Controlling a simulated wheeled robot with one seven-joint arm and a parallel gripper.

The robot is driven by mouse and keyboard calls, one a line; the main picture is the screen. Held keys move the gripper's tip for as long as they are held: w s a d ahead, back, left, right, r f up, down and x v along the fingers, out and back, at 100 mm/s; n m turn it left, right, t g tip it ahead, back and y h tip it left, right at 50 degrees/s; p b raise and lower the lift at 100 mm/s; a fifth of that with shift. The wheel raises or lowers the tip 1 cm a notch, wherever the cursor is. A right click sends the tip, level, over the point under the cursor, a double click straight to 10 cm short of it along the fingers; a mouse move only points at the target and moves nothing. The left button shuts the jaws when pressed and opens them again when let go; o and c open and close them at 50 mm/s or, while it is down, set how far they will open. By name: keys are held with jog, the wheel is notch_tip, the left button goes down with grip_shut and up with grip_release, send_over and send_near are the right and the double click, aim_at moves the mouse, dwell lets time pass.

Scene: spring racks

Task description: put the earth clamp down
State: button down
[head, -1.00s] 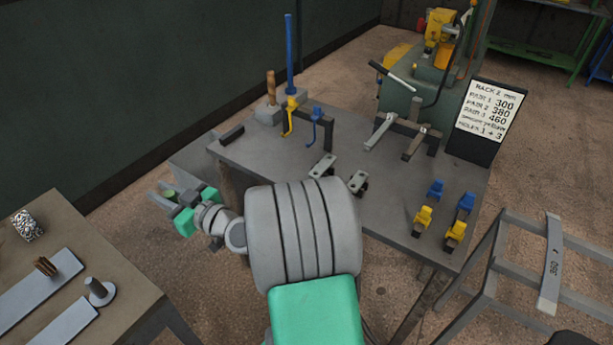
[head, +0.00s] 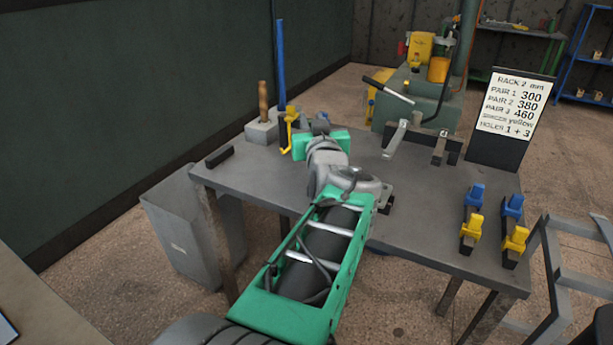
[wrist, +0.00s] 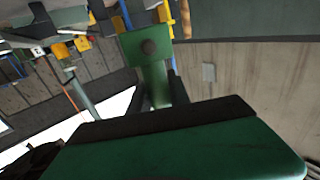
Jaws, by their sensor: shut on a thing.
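My gripper (head: 321,130) is over the back left part of the grey worktable (head: 235,180), beside a yellow hook-shaped piece (head: 288,130). In the wrist view my gripper (wrist: 160,92) is shut on a green piece with a dark round spot (wrist: 148,55), which I take to be the earth clamp. In the head view the green gripper body and my arm hide the held clamp. I cannot tell whether the clamp touches the tabletop.
A wooden-handled tool (head: 263,100) and a tall blue bar (head: 281,65) stand left of the gripper. Blue clamps (head: 474,195) and yellow clamps (head: 471,230) stand at the right. A sign (head: 508,110) stands at the back.

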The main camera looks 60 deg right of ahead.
jog(key=w+f, duration=0.3)
jog(key=f, duration=0.1)
jog(key=w+d+f+b, duration=0.1)
jog(key=w+f, duration=0.2)
jog(key=w, duration=0.1)
jog(key=w+d+f, duration=0.1)
jog(key=w+f, duration=0.3)
jog(key=shift+w+d+f, duration=0.1)
jog(key=shift+f, duration=0.2)
jog(key=shift+f+b, duration=0.3)
jog(key=shift+b, duration=0.2)
jog(key=c, duration=1.2)
grip_release()
jog(key=shift+r, duration=0.1)
